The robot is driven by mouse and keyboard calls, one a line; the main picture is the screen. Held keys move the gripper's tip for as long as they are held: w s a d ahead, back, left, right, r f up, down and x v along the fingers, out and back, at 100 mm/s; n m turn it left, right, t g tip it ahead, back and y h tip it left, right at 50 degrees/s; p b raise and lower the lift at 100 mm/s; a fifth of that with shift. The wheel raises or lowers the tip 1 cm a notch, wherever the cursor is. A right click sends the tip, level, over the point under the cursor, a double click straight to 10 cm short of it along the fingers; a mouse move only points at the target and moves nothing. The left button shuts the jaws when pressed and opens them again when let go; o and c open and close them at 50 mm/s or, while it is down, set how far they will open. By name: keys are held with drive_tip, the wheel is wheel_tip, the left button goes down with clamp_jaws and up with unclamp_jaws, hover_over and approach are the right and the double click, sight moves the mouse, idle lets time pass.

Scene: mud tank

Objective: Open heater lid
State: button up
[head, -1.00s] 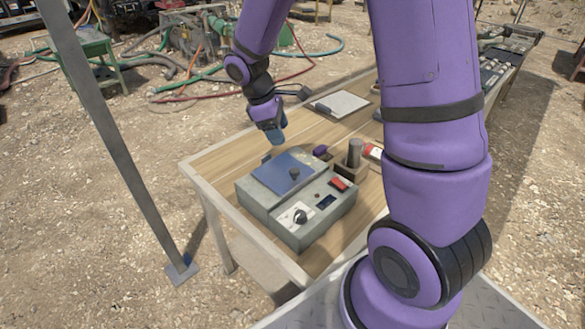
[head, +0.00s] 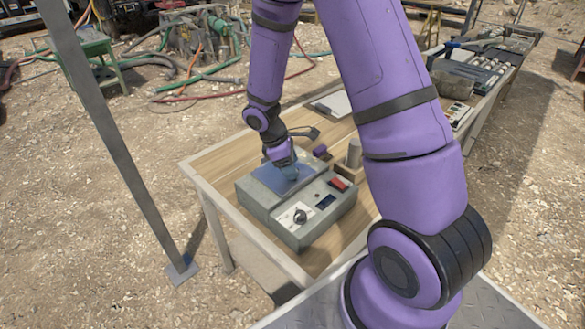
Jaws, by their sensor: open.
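The heater (head: 268,226) is a grey-green box on the near end of the wooden table. Its flat blue lid (head: 268,180) lies closed on top. The front panel has a black dial, a small dark display and a red switch (head: 338,184). My gripper (head: 290,174) is over the lid's right part, pointing down, open, with its fingertips at the lid's knob. The knob is hidden behind the fingers, and I cannot tell whether they touch it.
A small purple object (head: 320,151) and a grey cylinder in a holder (head: 354,154) stand just behind the heater. A clipboard (head: 335,103) lies farther back. A metal post (head: 120,150) stands left of the table. The table's left strip is clear.

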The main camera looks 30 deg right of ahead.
drive_tip(key=shift+x, duration=0.8)
drive_tip(key=shift+c, duration=0.2)
clamp_jaws()
drive_tip(key=shift+w+r, duration=0.1)
